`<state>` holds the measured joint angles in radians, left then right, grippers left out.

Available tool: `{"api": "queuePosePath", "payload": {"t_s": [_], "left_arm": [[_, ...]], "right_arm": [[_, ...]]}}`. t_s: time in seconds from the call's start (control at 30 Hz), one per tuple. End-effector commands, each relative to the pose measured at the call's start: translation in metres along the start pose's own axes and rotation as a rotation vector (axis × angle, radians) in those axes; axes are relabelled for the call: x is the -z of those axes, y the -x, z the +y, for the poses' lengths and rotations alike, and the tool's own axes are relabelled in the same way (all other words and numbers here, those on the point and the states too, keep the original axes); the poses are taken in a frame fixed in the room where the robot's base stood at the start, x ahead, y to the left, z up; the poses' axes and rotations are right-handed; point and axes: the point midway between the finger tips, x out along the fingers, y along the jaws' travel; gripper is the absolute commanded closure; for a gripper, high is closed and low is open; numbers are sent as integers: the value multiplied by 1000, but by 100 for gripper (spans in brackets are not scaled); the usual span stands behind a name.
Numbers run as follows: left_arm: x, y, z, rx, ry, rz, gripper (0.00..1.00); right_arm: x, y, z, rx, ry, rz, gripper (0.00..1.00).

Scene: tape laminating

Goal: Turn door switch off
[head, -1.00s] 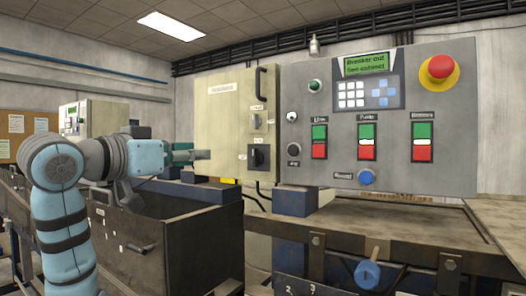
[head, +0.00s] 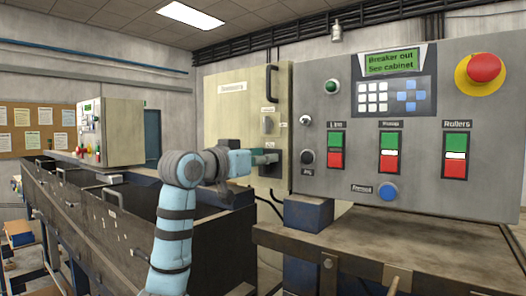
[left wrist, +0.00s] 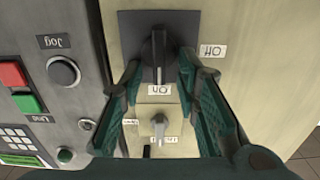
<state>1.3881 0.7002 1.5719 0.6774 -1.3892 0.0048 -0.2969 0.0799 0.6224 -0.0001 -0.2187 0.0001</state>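The door switch (left wrist: 158,50) is a black rotary knob on a dark square plate on the cream cabinet door (left wrist: 190,18). In the left wrist view, which is upside down, its handle lines up with the "On" label (left wrist: 159,90); the "Off" label (left wrist: 212,50) is to the right. My left gripper (left wrist: 159,66) is open, with one green finger on each side of the knob; I cannot tell if they touch it. In the head view my left gripper (head: 266,159) reaches the switch from the left and partly hides it. My right gripper is not in view.
A smaller grey switch (head: 268,124) and a door handle (head: 273,82) are higher on the cabinet door. The grey control panel (head: 430,190) with buttons and a red emergency stop (head: 484,68) stands close on the right. A dark open bin (head: 130,235) lies below my left arm.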

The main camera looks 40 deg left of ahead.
Motion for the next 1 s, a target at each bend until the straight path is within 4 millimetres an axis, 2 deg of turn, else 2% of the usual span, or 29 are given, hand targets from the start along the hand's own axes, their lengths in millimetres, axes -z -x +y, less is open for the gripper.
{"api": "queuePosePath", "payload": {"t_s": [0.23,0.4,0.43,0.77,1.0], "left_arm": [[-1,-2,0,1,-1,0,71],[-1,-2,0,0,-1,0,98],[-1,-2,0,0,-1,0,100],[-2,-3,1,-2,13,0,100],[-2,-3,-1,-2,97,0,100]], "right_arm": [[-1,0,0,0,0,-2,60],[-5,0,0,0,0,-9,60],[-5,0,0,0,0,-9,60],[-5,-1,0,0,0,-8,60],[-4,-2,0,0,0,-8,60]]}}
